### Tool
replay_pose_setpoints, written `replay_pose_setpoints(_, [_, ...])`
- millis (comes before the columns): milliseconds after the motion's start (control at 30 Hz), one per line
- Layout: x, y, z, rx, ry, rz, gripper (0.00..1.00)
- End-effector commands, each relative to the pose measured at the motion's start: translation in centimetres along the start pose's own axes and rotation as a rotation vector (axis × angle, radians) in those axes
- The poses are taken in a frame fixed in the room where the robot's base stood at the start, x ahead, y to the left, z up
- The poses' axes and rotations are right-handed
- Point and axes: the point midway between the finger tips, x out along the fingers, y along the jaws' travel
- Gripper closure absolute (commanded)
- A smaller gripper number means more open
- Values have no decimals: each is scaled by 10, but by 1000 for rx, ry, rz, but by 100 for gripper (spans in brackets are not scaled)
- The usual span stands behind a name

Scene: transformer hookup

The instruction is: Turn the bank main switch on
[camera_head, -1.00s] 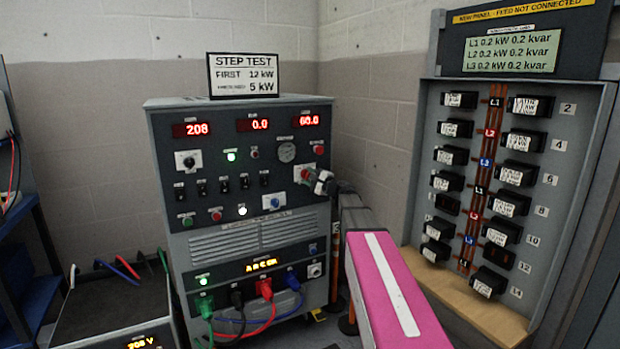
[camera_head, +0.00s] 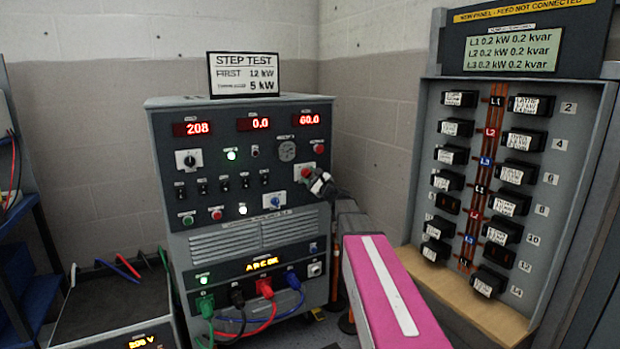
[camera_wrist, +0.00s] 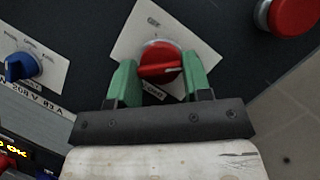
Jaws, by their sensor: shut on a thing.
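The main switch is a red rotary knob (camera_wrist: 160,62) on a white plate, centred in the wrist view. Its white pointer mark lies toward the right of the picture. The green fingers of my gripper (camera_wrist: 163,80) stand on both sides of the knob and are shut on it. The plate's lettering is tilted and only partly readable. In the head view, my gripper (camera_head: 312,178) is at the right side of the grey load bank (camera_head: 180,130), on the switch, which it mostly hides.
A red push button (camera_wrist: 292,14) is up and right of the knob, and a blue selector (camera_wrist: 22,66) is to the left. The breaker panel (camera_head: 420,120) stands at the right. Coloured cables (camera_head: 262,325) plug in low on the bank's front.

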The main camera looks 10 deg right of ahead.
Motion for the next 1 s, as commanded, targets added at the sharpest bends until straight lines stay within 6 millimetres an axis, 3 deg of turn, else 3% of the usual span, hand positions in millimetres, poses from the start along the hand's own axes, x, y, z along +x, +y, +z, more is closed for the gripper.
replay_pose_setpoints(200, [-1,0,-1,0,3,0,79])
replay_pose_setpoints(233, [-1,0,-1,-1,3,0,52])
replay_pose_setpoints(300, [-1,0,-1,-1,3,0,30])
replay_pose_setpoints(667, [-4,0,0,-1,2,0,30])
replay_pose_setpoints(1000, [-61,1,2,-1,4,-1,30])
